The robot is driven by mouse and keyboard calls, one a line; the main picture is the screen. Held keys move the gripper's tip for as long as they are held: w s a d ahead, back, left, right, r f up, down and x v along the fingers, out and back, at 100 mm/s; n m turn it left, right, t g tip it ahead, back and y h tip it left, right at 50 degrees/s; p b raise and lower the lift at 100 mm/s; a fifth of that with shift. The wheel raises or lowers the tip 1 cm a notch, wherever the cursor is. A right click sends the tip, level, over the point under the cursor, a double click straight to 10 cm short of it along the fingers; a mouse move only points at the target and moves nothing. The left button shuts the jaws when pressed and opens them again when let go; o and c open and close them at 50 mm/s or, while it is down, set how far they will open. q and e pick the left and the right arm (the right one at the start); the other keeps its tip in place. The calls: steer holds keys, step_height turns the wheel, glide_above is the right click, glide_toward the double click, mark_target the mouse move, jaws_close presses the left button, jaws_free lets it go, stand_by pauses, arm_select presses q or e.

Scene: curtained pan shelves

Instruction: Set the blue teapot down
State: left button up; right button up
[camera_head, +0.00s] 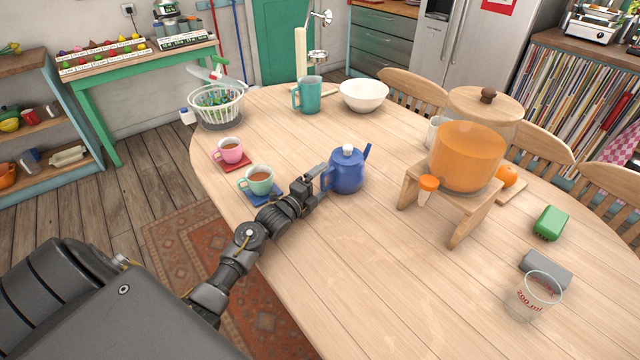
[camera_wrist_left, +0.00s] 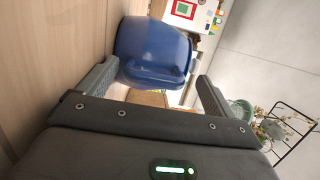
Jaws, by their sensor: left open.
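The blue teapot (camera_head: 348,172) stands upright on the wooden table (camera_head: 360,270), its spout pointing right and away. My left gripper (camera_head: 318,187) is at the teapot's left side, by its handle. In the left wrist view the teapot (camera_wrist_left: 150,45) shows ahead, with its handle toward me between the fingers of my left gripper (camera_wrist_left: 158,78). The fingers are spread apart, one on each side of the handle. The exact gap between fingers and handle is hard to tell. My right gripper is not in view.
A green cup (camera_head: 260,181) on a blue coaster and a pink cup (camera_head: 230,150) on a red coaster stand left of the teapot. A wooden stand (camera_head: 452,200) with an orange container (camera_head: 467,155) is to the right. The table in front of the teapot is clear.

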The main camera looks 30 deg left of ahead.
arm_select(q)
steer(key=shift+f, duration=0.25)
steer(key=shift+s+d+f, duration=0.1)
steer(key=shift+f, duration=0.15)
steer(key=shift+s+f, duration=0.1)
steer(key=shift+s, duration=0.3)
steer(key=s, duration=0.3)
steer(key=s+a+b, duration=0.1)
steer(key=s, duration=0.4)
steer(key=shift+s+a, duration=0.15)
steer(key=shift+s, duration=0.2)
steer(key=shift+s+r, duration=0.25)
steer(key=shift+s, duration=0.35)
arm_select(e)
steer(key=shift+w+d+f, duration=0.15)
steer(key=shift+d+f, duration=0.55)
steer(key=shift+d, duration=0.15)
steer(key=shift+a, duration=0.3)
